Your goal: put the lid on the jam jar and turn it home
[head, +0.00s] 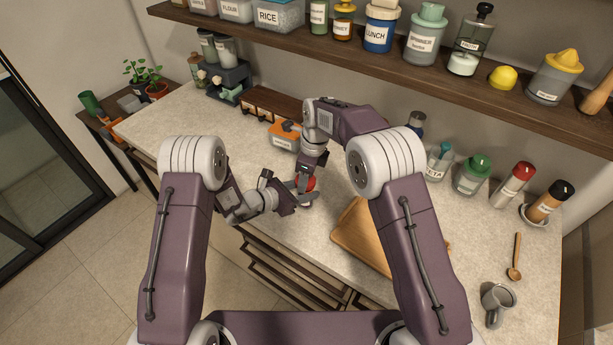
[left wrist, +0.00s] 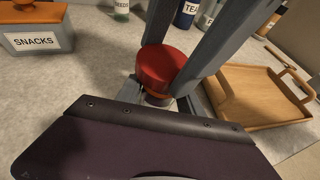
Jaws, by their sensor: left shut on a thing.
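The red lid (left wrist: 162,68) sits level at the top of the jam jar (left wrist: 157,99); it also shows in the head view (head: 311,183). I cannot tell how tightly it is seated. My left gripper (head: 300,197) comes in from the left, low, and is shut on the jar, whose lower part is mostly hidden behind the gripper. My right gripper (left wrist: 190,60) reaches down from above. Its two long grey fingers lie on opposite sides of the lid and appear to touch it, with no gap showing.
A wooden tray (head: 352,242) lies just right of the jar. An orange-lidded snacks box (head: 284,138) stands behind it. Several jars and bottles line the back right, with a mug (head: 497,303) at the front right. A loaded shelf (head: 400,62) overhangs the back.

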